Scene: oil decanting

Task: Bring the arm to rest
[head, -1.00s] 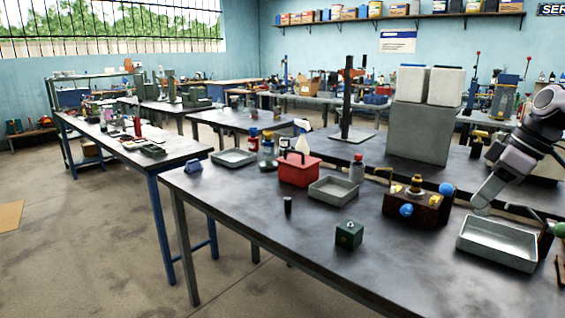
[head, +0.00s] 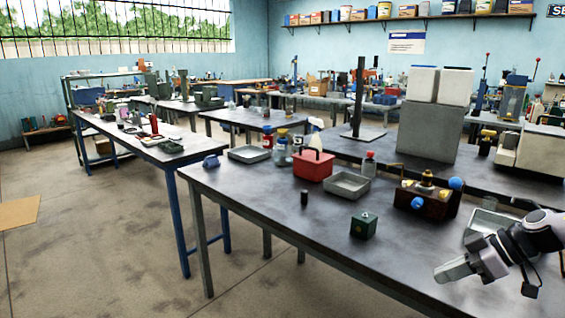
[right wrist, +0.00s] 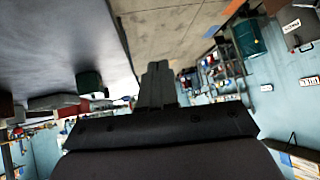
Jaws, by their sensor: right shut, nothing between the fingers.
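My right gripper (head: 438,276) is at the lower right of the head view, above the near part of the dark workbench (head: 270,208). Its fingers are together and empty, pointing left. In the right wrist view the closed fingers (right wrist: 158,85) point out over the bench edge toward the floor. My left gripper is not in view.
A small green block (head: 364,226) stands left of the gripper. Behind are a brown wooden block with blue knobs (head: 424,204), a grey tray (head: 490,222) partly hidden by my arm, a red box (head: 313,166) and another tray (head: 347,186). The bench's front left is clear.

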